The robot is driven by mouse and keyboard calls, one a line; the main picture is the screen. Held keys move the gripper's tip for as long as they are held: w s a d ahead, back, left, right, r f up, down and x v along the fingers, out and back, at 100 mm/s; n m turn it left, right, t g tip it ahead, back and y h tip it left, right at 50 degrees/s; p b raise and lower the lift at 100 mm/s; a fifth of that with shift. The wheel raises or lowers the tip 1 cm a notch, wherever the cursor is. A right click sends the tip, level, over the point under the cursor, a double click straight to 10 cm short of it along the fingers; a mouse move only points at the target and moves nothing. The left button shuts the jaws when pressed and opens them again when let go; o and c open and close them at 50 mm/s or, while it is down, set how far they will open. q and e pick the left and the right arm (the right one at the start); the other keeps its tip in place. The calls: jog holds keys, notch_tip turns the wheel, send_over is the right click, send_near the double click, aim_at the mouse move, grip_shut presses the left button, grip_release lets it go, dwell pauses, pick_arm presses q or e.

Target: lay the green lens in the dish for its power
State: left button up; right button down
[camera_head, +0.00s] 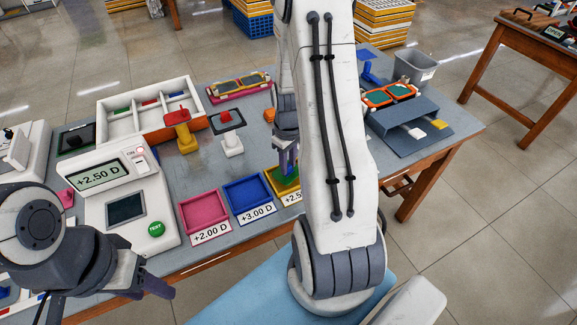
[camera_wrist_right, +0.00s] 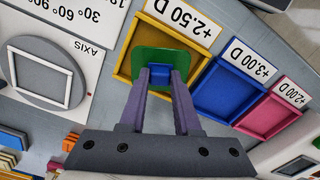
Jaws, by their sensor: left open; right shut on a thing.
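The green lens (camera_wrist_right: 170,56) has a blue tab held between the purple fingers of my right gripper (camera_wrist_right: 160,82). In the right wrist view it is over the yellow dish (camera_wrist_right: 124,68) labelled +2.50 D; I cannot tell whether it touches the floor. In the head view my right gripper (camera_head: 287,160) and the yellow dish (camera_head: 269,182) are partly hidden by my arm. The blue dish (camera_head: 262,208) is marked +3.00 D and the pink dish (camera_head: 190,224) +2.00 D. The meter (camera_head: 158,205) reads +2.50 D. My left gripper (camera_head: 112,300) is open and empty, front left.
A white divided tray (camera_head: 104,128) stands at the back left. A yellow stand (camera_head: 185,140) and a white stand (camera_head: 232,147) are behind the dishes. A grey-blue holder (camera_head: 410,128) and grey bin (camera_head: 416,66) are at the right.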

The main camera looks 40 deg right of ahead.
jog(key=shift+f, duration=0.9)
jog(key=shift+f, duration=0.15)
jog(key=c, duration=0.6)
grip_release()
jog(key=shift+r, duration=0.25)
notch_tip(320, 180, up, 12)
jog(key=shift+f, duration=0.1)
